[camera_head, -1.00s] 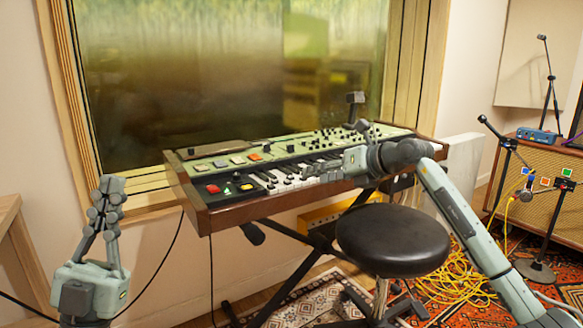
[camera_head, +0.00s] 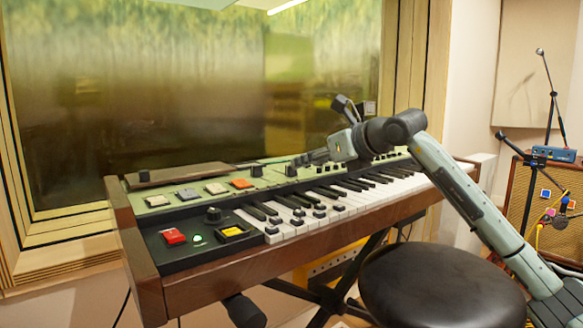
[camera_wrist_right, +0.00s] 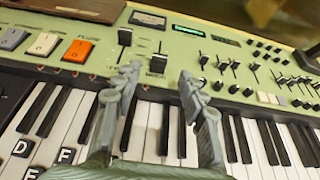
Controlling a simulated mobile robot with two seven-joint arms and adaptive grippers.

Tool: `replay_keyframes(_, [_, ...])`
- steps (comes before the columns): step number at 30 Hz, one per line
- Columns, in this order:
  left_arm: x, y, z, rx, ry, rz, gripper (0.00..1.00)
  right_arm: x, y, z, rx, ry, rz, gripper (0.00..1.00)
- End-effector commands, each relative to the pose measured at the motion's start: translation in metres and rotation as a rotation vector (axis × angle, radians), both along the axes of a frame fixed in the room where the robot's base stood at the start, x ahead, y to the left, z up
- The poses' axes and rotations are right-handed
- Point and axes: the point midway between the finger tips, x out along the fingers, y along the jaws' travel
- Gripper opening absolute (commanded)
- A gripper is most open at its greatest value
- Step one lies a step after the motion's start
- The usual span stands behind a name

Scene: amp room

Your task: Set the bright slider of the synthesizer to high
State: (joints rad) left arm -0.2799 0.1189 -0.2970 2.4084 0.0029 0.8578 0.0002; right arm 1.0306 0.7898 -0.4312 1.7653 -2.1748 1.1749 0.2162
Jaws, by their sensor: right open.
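The synthesizer (camera_head: 290,230) is a wood-cased keyboard with a pale green panel, standing below the window. In the right wrist view, two larger black sliders show, a left one (camera_wrist_right: 125,38) set high and a right one (camera_wrist_right: 158,62) set lower. Smaller sliders (camera_wrist_right: 222,68) sit further right. Their labels are too small to read, so I cannot tell which is the bright slider. My right gripper (camera_wrist_right: 158,76) is open and empty, its fingers over the keys' rear edge, near the two larger sliders. It also shows over the panel in the head view (camera_head: 308,158). My left gripper is out of view.
A black round stool (camera_head: 440,285) stands in front of the keyboard, beneath my right arm. Orange, grey and white buttons (camera_head: 240,183) lie left on the panel. An amplifier (camera_head: 555,205) and microphone stands are at the right.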

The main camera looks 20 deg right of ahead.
Motion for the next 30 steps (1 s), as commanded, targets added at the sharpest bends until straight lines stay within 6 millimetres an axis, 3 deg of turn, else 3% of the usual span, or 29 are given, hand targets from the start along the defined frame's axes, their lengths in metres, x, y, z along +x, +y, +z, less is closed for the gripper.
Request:
replay_keyframes(10, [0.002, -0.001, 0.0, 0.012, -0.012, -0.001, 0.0, 0.046, 0.017, -0.02, 0.003, -0.001, 0.001, 0.41])
replay_keyframes(22, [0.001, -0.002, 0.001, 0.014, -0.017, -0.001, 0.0, 0.055, 0.02, -0.024, 0.0, 0.0, 0.001, 0.41])
replay_keyframes(30, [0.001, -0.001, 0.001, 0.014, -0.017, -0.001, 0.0, 0.055, 0.02, -0.024, 0.001, 0.0, 0.001, 0.09])
